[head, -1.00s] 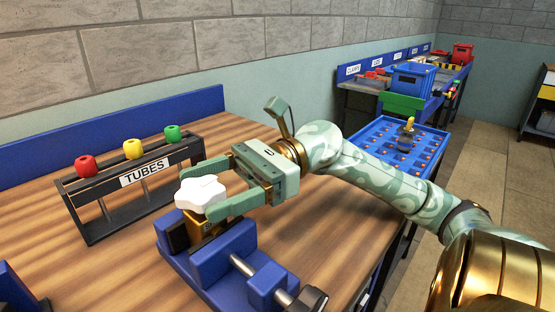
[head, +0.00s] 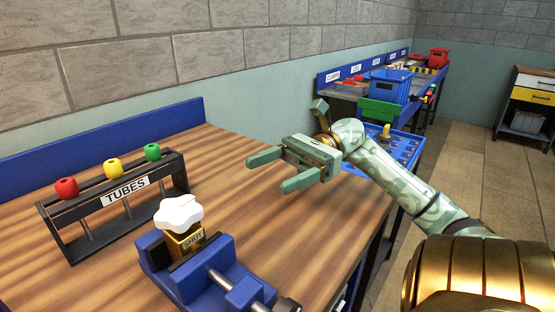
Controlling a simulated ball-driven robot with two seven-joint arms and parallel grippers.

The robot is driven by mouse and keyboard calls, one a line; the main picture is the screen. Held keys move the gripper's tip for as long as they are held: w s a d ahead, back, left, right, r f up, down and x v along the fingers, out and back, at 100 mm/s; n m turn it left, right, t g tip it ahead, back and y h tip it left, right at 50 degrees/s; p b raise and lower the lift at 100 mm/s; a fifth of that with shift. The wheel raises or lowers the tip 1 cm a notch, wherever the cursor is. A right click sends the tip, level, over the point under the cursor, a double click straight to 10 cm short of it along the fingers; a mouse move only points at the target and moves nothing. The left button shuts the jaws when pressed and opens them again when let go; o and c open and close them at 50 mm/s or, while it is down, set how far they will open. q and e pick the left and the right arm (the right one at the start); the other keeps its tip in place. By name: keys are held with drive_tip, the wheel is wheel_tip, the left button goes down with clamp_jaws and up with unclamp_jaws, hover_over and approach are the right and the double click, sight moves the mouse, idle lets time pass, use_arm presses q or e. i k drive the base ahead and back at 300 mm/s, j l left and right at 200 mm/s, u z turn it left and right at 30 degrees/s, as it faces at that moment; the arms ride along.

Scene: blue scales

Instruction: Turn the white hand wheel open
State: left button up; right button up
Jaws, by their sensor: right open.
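The white hand wheel (head: 179,214) sits on top of a brass valve body (head: 185,242) with a label that appears to read "SHUT". The valve body is clamped upright in a blue vise (head: 207,270) at the front of the wooden bench. My right gripper (head: 266,173) is open and empty, above the bench, up and to the right of the wheel and apart from it. Its two fingers point left. My left gripper is not in view.
A black rack (head: 70,241) labelled TUBES, with red, yellow and green knobs, stands left of the vise. The wooden bench (head: 250,220) is clear right of the vise. A blue tray (head: 406,150) and a blue bin (head: 390,86) are beyond my right arm.

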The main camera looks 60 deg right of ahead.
sight(177, 215)
drive_tip(key=k, duration=1)
